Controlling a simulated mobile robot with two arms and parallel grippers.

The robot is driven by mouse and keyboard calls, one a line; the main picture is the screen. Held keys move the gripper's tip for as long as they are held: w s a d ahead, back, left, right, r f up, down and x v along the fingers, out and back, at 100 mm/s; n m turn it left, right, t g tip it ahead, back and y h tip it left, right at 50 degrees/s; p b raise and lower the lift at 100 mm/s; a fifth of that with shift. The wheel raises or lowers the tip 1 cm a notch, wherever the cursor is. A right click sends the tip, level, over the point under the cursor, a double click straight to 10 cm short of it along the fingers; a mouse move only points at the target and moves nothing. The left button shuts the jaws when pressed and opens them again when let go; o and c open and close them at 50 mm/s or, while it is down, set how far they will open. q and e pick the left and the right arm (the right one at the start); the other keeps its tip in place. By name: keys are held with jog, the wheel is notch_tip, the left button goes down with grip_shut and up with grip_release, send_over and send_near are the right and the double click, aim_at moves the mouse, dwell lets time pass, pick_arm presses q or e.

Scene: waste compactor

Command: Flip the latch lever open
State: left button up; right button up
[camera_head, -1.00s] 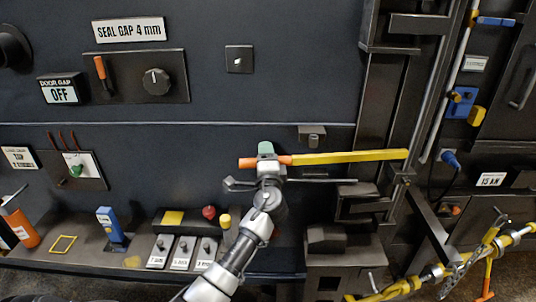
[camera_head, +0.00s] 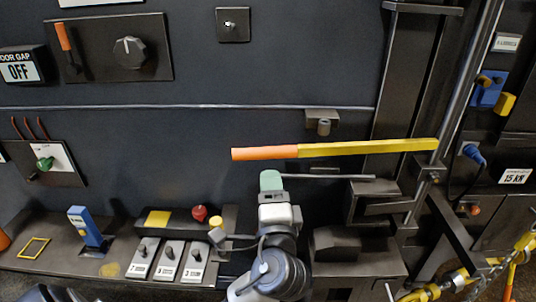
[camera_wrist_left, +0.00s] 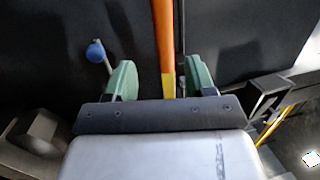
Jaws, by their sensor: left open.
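The latch lever is a long yellow bar (camera_head: 365,147) with an orange grip (camera_head: 265,153) at its left end. It lies nearly level across the dark wall, its right end at a vertical metal post (camera_head: 462,90). My left gripper (camera_head: 271,181) appears just below the orange grip in the head view, not closed on it. In the left wrist view, the open green fingers (camera_wrist_left: 160,78) stand apart, and the orange grip (camera_wrist_left: 164,40) runs up between their directions, nearer the right finger. Contact cannot be told. My right gripper is not in view.
A thin metal rod (camera_head: 330,177) runs below the lever. A small bracket (camera_head: 322,122) sits above it. A ledge with switches (camera_head: 168,259), a red knob (camera_head: 199,213) and a blue device (camera_head: 85,225) lies lower left. Yellow chain hardware (camera_head: 470,280) is at lower right.

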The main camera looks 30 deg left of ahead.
aim_at(266, 157)
pick_arm(q)
jog(key=w+a+r+p, duration=0.2)
jog(key=w, duration=0.1)
jog(key=shift+w+a+p, duration=0.1)
jog(key=shift+a+p, duration=0.2)
jog(key=shift+a, duration=0.05)
jog(key=p+x, duration=0.1)
jog(key=x, duration=0.3)
jog(key=shift+w+a+f, duration=0.15)
jog(key=shift+w+f, duration=0.05)
jog(key=shift+w+a+p, duration=0.3)
jog(key=shift+w+p, duration=0.1)
jog(key=shift+w, duration=0.05)
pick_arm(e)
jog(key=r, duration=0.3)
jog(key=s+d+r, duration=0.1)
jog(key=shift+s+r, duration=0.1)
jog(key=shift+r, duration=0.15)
pick_arm(q)
grip_shut()
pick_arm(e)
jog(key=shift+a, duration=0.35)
